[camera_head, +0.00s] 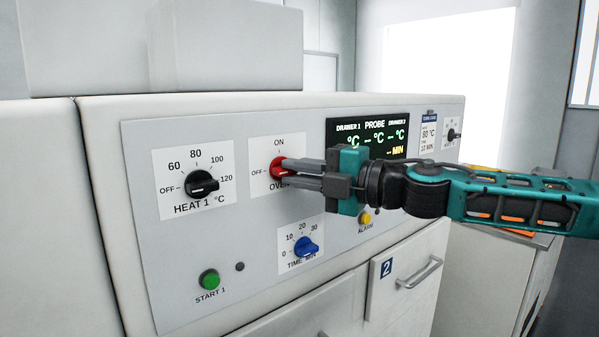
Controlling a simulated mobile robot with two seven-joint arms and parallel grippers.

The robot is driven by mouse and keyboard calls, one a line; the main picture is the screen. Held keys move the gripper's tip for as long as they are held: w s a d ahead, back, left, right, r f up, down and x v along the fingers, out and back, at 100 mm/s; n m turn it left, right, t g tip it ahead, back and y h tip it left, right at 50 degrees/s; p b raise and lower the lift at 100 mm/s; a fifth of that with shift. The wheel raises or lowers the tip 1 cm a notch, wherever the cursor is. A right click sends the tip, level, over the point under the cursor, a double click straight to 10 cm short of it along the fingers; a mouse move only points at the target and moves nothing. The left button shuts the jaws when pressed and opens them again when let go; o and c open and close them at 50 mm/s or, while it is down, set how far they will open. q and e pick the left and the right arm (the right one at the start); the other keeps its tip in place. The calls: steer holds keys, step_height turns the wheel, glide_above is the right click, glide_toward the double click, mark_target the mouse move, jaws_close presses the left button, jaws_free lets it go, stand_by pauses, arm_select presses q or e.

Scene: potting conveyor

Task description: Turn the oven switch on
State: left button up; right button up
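The oven switch (278,168) is a red round knob on a white plate marked ON at the top, OFF at the left and OVEN below. It sits on the grey front panel. My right gripper (288,176) reaches in from the right, with its fingers at the red knob and covering its right part. The fingers look close together around the knob, but I cannot tell whether they press on it. The knob's pointer is not clear. My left gripper is not in view.
A black HEAT 1 knob (202,184) is at the left, a blue time knob (306,247) below, and a green START 1 button (209,280) at lower left. A yellow alarm button (364,217) and a dark display (398,136) are near my arm. A drawer handle (419,272) sticks out below.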

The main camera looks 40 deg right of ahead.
jaws_close()
steer(key=shift+f, duration=0.1)
